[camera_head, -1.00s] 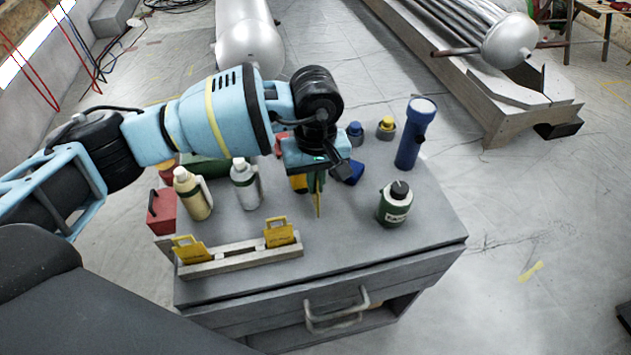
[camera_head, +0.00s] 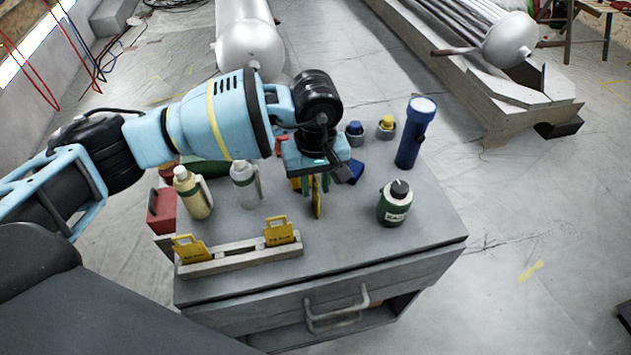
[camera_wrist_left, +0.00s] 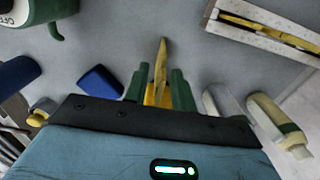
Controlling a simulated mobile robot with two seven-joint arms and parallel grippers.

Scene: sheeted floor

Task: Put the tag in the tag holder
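A thin yellow tag (camera_head: 317,200) stands upright over the cabinet top, seen nearly edge-on. My left gripper (camera_head: 317,187) points down at it, with one green finger on each side. The wrist view shows the tag (camera_wrist_left: 161,62) between the fingers (camera_wrist_left: 158,88), which stand apart with some gap around it. I cannot tell whether the tag's lower edge touches the top. The tag holder (camera_head: 235,259), a pale slotted rail, lies near the front left edge with two yellow tags upright in it, at its left (camera_head: 188,249) and right (camera_head: 279,233). My right gripper is out of view.
A cream bottle (camera_head: 192,195), a whitish bottle (camera_head: 245,187) and a red box (camera_head: 161,212) stand left of the gripper. A green bottle (camera_head: 395,207) and a blue flashlight (camera_head: 415,135) stand right. A blue block (camera_head: 350,172) lies close behind. The front middle is clear.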

